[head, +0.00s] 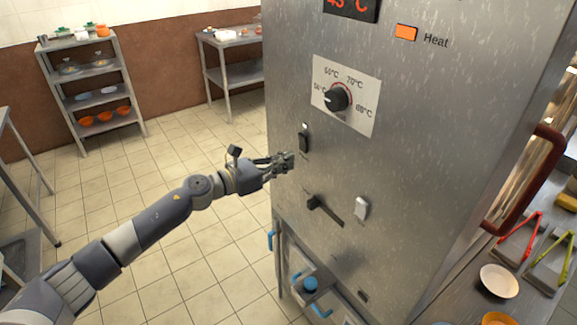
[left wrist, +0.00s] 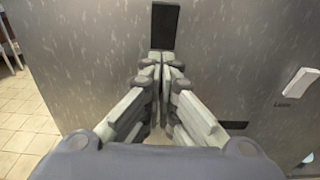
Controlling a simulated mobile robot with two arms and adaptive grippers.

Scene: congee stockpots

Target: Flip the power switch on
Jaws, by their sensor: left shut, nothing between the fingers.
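A black rocker switch (head: 304,138) sits on the front of the steel cabinet (head: 300,60), below and left of the temperature dial. Its label is too small to read, so I cannot confirm that it is the power switch. My left gripper (head: 289,161) is shut and empty, just below this switch and close to the panel. In the left wrist view its fingertips (left wrist: 164,58) meet at the switch's lower end; contact cannot be told. My right gripper is out of view.
A white switch (head: 361,208) and a dark lever handle (head: 324,209) are lower on the panel. The dial (head: 337,98) and an orange heat lamp (head: 406,32) are above. Tongs and a bowl (head: 499,281) lie on the right counter. Shelves stand behind; the tiled floor between is clear.

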